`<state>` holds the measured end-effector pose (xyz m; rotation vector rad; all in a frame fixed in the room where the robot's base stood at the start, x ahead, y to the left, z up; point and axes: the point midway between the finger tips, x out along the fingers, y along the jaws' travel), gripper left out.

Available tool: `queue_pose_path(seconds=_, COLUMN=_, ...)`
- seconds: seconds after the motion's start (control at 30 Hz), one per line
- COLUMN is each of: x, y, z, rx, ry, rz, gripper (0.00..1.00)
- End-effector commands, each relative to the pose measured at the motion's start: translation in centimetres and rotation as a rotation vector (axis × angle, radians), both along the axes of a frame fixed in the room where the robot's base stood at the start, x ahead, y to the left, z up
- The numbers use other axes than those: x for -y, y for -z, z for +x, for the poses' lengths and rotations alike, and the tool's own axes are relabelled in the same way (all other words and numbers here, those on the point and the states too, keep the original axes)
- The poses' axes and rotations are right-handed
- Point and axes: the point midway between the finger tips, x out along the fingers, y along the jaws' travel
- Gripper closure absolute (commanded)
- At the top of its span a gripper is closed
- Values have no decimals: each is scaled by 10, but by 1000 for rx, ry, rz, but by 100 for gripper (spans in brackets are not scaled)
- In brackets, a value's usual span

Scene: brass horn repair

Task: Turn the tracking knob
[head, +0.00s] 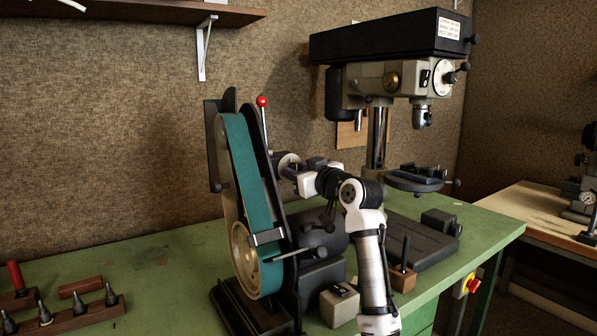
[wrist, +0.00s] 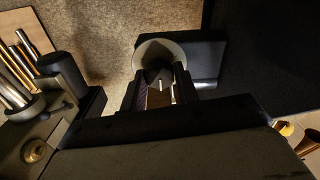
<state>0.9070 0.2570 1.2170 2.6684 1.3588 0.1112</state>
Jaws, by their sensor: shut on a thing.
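The belt grinder (head: 247,205) stands on the green bench in the head view, with its teal belt upright. The tracking knob (head: 288,161) is a pale round disc on the right side of the grinder, partly hidden by my gripper (head: 302,172). In the wrist view the knob (wrist: 160,46) shows as a pale disc rim behind my gripper's fingertips (wrist: 158,78). My gripper is shut on the knob, reaching it from the right. The exact finger contact is dark and partly hidden.
A drill press (head: 392,75) stands at the back right, close beside my arm. A red-tipped lever (head: 262,102) rises behind the belt. A wooden rack (head: 70,316) of several tools lies at the front left. The green bench (head: 120,250) is clear between rack and grinder.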

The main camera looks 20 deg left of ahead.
Motion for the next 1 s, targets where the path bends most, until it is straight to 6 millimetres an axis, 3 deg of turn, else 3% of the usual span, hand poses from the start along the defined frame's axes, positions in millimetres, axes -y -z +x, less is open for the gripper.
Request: queue_pose_path(seconds=1.0, x=-1, y=0, z=-1, rx=418, ry=-2, rz=-327, gripper=92)
